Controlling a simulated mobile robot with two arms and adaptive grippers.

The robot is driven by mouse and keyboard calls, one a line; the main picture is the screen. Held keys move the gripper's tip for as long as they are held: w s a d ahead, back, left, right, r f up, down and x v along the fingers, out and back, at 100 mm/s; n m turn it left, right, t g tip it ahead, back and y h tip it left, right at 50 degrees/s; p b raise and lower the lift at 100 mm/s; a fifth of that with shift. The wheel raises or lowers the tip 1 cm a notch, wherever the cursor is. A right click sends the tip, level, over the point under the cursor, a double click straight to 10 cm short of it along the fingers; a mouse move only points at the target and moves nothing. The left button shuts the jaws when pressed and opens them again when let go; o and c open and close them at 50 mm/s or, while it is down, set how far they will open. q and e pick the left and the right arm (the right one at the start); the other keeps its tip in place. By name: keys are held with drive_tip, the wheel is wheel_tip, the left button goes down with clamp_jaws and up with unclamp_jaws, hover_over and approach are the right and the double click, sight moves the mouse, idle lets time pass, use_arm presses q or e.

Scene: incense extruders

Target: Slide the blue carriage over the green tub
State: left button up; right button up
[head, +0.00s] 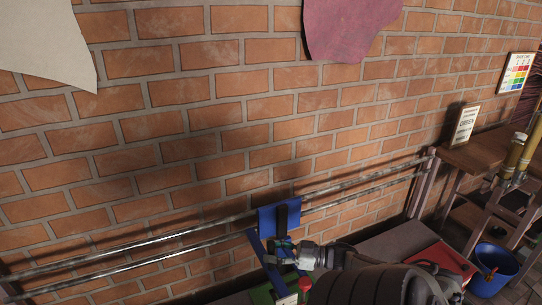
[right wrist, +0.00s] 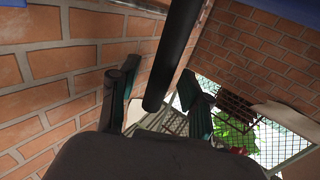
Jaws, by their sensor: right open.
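The blue carriage (head: 267,220) hangs on two metal rails along the brick wall, low in the middle of the head view. My right gripper (head: 284,249) is at the carriage and hides part of it. In the right wrist view, the right gripper (right wrist: 158,80) is open, with a dark round bar (right wrist: 174,50) between its fingers; contact cannot be told. A small part of the green tub (head: 262,294) shows at the bottom edge, below the carriage; the rest is hidden or out of frame. My left gripper is not in view.
The metal rails (head: 365,183) run on to the right, up to a post. A red tub (head: 452,259) lies to the right of my arm. Beyond it are a blue bucket (head: 493,270) and a wooden table (head: 490,150). The rails left of the carriage look clear.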

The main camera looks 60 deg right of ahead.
drive_tip(key=v, duration=1.1)
drive_tip(key=shift+s, duration=0.15)
